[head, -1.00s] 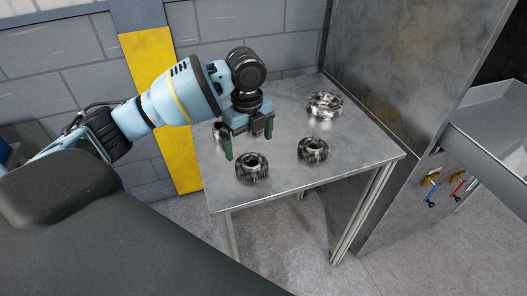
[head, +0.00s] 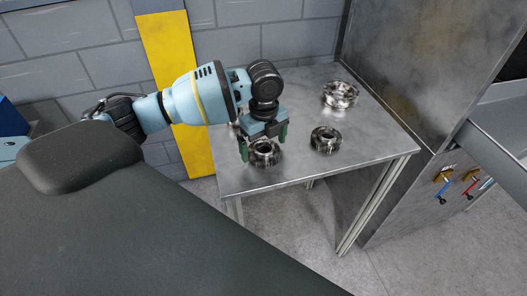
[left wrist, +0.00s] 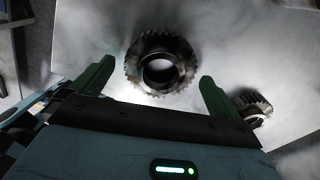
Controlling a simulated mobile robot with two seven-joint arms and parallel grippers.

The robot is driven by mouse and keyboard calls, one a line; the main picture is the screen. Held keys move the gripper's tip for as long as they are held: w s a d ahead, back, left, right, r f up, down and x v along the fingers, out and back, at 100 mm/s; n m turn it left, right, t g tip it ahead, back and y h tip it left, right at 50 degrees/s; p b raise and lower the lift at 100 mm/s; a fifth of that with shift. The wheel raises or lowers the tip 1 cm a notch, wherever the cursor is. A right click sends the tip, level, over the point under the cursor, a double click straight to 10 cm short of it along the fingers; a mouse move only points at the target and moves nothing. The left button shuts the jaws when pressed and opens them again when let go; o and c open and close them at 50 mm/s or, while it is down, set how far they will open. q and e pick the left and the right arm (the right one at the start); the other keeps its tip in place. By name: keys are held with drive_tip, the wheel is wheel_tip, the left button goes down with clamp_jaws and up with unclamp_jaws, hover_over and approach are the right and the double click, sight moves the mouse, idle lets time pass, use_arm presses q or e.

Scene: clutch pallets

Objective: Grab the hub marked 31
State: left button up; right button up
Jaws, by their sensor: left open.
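Several dark metal toothed hubs stand on a metal table (head: 300,170). The front-left hub (head: 265,153) lies below my left gripper (head: 263,152). In the left wrist view this hub (left wrist: 140,78) sits just beyond and between the two green fingertips (left wrist: 155,88). The fingers are open and hold nothing. A second hub (head: 326,140) lies to the right, and its edge shows in the left wrist view (left wrist: 254,106). A larger hub (head: 340,95) is at the back right. Another hub is mostly hidden behind my left gripper. No number 31 is readable on any hub. My right gripper is not in view.
A tall metal panel (head: 430,75) borders the table on the right. A grey brick wall (head: 265,40) with a yellow strip stands behind. Bare table surface lies around the right-hand hubs. Blue and red-handled items (head: 455,187) hang at the far right.

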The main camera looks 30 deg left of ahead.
use_arm(q)
drive_tip(key=shift+f, duration=0.8)
drive_tip(key=shift+w+r, duration=0.1)
drive_tip(key=c, duration=1.3)
drive_tip(key=shift+r, duration=0.1)
drive_tip(key=shift+r, duration=0.3)
drive_tip(key=r, duration=0.3)
drive_tip(key=shift+s+a, duration=0.2)
drive_tip(key=shift+s, duration=0.1)
drive_tip(key=s+a, duration=0.2)
drive_tip(key=s, duration=0.2)
drive_tip(key=s+a, duration=0.2)
drive_tip(key=s, duration=0.3)
drive_tip(key=s+a+r, duration=0.1)
drive_tip(key=s+a, duration=0.1)
drive_tip(key=s, duration=0.3)
drive_tip(key=shift+a, duration=0.1)
